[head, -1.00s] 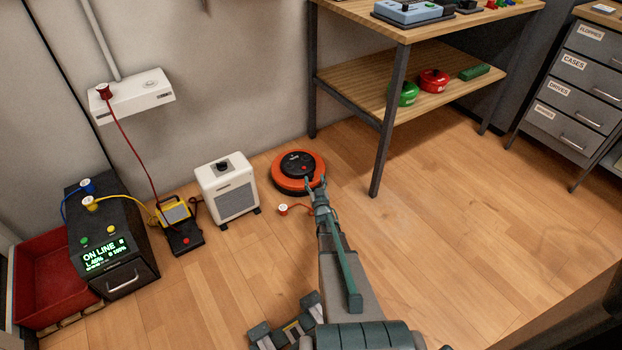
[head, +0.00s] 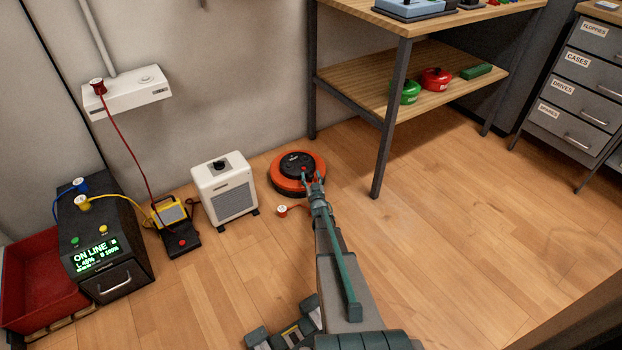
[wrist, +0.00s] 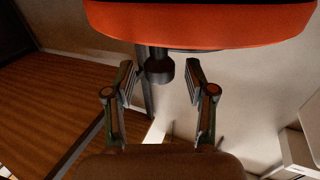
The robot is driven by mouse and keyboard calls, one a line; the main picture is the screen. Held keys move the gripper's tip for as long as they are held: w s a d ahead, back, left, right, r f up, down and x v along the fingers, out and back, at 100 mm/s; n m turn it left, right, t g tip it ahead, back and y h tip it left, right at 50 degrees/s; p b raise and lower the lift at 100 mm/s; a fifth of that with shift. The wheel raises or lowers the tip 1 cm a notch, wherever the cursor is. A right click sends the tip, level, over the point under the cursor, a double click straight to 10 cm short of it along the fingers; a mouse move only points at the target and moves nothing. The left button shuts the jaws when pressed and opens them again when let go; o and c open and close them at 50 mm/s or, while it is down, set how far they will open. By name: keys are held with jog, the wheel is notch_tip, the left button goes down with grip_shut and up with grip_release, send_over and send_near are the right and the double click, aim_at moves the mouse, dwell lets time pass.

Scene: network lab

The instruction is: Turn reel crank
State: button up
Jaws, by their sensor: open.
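The orange cable reel (head: 281,177) with a black top stands on the floor beyond my arm in the head view. In the wrist view its orange rim (wrist: 200,25) fills the top of the picture. A dark knob, apparently the reel crank's handle (wrist: 158,68), juts out from it. My gripper (head: 310,178) is at the reel's near right side in the head view. In the wrist view the gripper (wrist: 160,82) is open, with one finger on each side of the knob. Gaps show between knob and fingers. The rest of the crank is hidden or too small to tell.
A white heater-like box (head: 225,190) stands left of the reel. A red-and-white plug (head: 283,211) lies on the floor just before the reel. The workbench leg (head: 390,140) is to the right. Floor right of my arm is clear.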

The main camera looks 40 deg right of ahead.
grip_shut()
jog(key=shift+d+y, duration=0.15)
jog(key=shift+y, duration=0.15)
